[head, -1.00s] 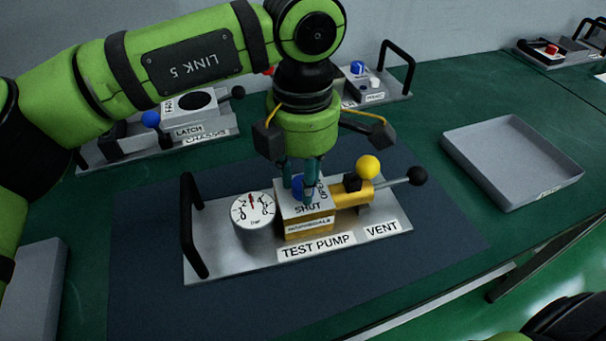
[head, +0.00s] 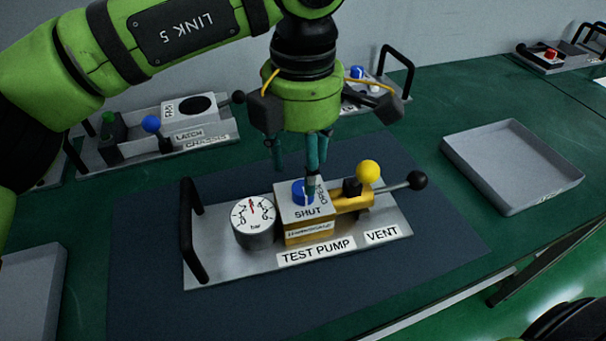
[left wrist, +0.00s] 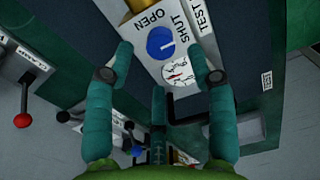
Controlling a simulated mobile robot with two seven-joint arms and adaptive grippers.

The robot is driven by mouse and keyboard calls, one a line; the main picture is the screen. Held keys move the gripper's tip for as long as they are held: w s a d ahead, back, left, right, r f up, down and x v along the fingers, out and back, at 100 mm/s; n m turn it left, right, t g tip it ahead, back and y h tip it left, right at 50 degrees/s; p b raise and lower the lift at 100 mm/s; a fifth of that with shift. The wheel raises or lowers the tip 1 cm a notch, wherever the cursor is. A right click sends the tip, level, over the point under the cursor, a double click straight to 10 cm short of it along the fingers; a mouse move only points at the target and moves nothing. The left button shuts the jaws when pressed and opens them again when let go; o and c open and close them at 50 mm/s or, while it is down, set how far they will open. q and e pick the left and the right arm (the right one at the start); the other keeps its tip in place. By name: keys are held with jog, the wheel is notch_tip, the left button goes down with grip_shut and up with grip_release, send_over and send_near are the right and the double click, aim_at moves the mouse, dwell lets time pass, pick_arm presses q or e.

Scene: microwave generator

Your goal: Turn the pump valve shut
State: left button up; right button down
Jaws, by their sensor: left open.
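The test pump unit (head: 225,265) sits on the dark mat, with a gauge (head: 253,217), a yellow ball and a black-knobbed lever. Its blue valve knob (head: 299,190) is on top of the block, between the SHUT and OPEN labels; part of it is behind a finger in the head view. In the left wrist view the blue knob (left wrist: 160,43) shows whole, with a pale line on it pointing toward the SHUT side. My left gripper (head: 297,172) is over the block, fingers pointing down and spread apart, holding nothing. In the left wrist view its fingers are on either side of the knob's line of sight, apart from it.
A grey tray (head: 520,172) stands at the right. A latch chassis (head: 150,150) with blue and green knobs stands behind at the left, and another panel (head: 365,92) behind my gripper. The dark mat (head: 430,215) is clear to the right of the pump.

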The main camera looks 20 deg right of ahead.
pick_arm(q)
notch_tip(320, 180, up, 8)
jog(key=shift+f, duration=0.15)
jog(key=shift+s, duration=0.1)
dwell(0.4)
